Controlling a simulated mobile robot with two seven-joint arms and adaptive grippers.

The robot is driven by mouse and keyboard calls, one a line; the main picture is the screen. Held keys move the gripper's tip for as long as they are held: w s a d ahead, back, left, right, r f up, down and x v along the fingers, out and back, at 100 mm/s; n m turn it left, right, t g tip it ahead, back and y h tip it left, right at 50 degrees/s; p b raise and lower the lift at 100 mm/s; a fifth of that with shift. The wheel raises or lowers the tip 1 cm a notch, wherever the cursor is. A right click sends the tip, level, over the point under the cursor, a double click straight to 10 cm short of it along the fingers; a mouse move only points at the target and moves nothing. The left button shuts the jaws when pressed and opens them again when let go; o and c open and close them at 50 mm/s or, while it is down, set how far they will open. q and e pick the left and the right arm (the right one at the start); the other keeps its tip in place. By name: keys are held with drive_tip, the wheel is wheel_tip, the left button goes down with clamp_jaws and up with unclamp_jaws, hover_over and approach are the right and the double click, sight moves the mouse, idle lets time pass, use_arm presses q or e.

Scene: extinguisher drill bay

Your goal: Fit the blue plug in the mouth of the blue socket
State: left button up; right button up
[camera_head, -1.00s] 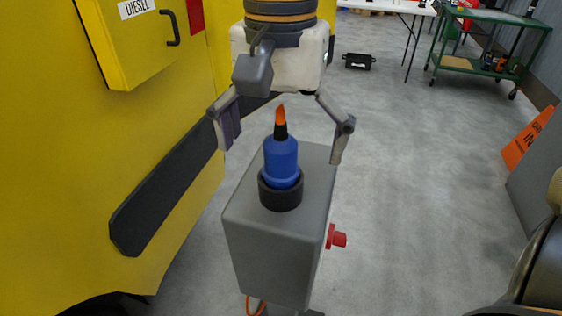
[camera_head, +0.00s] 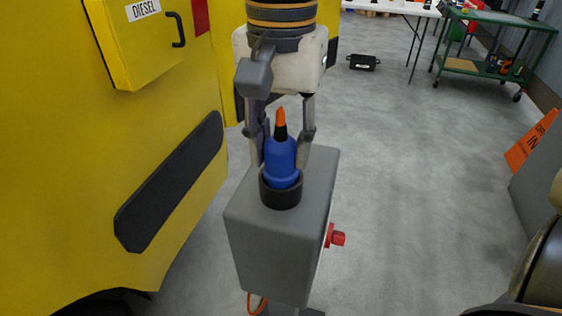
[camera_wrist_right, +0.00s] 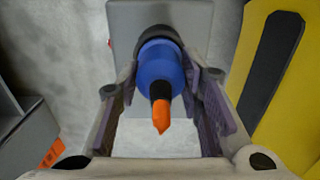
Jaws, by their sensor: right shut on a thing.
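The blue plug (camera_head: 281,152), with a black neck and an orange tip, stands upright in a black collar (camera_head: 280,196) on top of a grey box (camera_head: 290,240). My right gripper (camera_head: 280,162) has come down over it, one finger on each side, and is shut on its blue body. In the right wrist view the plug (camera_wrist_right: 158,70) sits between the fingers, orange tip toward the camera. No blue socket can be made out apart from this; the inside of the collar is hidden. My left gripper is not in view.
A yellow machine (camera_head: 60,170) with a dark bumper strip (camera_head: 165,190) stands close on the left. A red knob (camera_head: 337,236) juts from the box's right side. An orange sign (camera_head: 530,140) and a green cart (camera_head: 490,65) are at the right. The floor between is clear.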

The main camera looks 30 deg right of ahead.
clamp_jaws()
drive_tip(key=shift+r, duration=2.25)
drive_tip(key=shift+r, duration=2)
